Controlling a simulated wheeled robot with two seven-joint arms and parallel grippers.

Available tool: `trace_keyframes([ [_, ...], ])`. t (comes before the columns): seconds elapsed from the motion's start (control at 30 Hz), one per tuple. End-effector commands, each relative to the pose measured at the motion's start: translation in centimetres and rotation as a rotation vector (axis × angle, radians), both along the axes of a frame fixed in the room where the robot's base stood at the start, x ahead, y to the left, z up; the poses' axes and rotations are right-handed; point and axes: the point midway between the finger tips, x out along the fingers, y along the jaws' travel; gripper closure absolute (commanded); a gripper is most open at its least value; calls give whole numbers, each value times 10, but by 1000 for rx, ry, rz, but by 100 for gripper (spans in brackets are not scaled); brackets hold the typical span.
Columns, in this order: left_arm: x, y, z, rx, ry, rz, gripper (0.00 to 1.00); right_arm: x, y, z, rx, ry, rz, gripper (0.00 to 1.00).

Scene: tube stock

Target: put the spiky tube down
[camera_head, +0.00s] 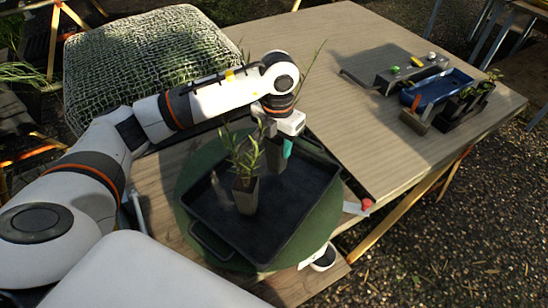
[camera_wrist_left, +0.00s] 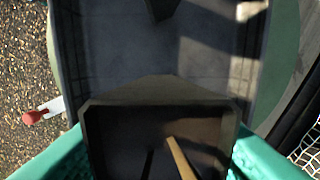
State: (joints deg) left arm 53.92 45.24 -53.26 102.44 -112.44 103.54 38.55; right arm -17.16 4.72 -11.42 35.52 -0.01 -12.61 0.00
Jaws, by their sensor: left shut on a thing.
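My left gripper (camera_head: 279,151) is over the far part of the black tray (camera_head: 285,232), its teal fingers shut on a dark square tube (camera_wrist_left: 160,105). In the left wrist view the tube's open top faces the camera, with a pale stem inside. Thin spiky leaves (camera_head: 312,66) rise behind my wrist in the head view and seem to belong to this tube. I cannot tell whether its base touches the tray. Another tube with a leafy plant (camera_head: 246,194) stands upright in the tray, nearer and left of the gripper. My right gripper is not in view.
The tray rests on a green round mat (camera_head: 190,176). Bare tray floor lies right of the standing tube. A wooden table (camera_head: 375,135) holds a blue tray (camera_head: 437,88) and dark pots with plants (camera_head: 470,101). A mesh-covered block (camera_head: 145,65) is at upper left.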

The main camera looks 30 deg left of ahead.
Motion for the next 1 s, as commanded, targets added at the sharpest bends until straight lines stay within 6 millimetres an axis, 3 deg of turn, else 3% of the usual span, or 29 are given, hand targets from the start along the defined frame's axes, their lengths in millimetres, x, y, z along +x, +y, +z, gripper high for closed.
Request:
trace_keyframes([
  [0.4, 0, 0, -45, 0, 1, -1, 82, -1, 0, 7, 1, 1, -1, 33],
  [0.77, 0, 0, -52, 0, -2, -2, 82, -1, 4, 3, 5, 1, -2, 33],
  [0.8, 0, 0, -53, 0, -2, -2, 54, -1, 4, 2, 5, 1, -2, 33],
  [0.93, 0, 0, -51, 0, -2, -2, 33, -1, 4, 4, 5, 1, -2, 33],
  [1.0, 0, 0, -51, 0, -2, -2, 33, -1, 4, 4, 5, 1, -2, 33],
])
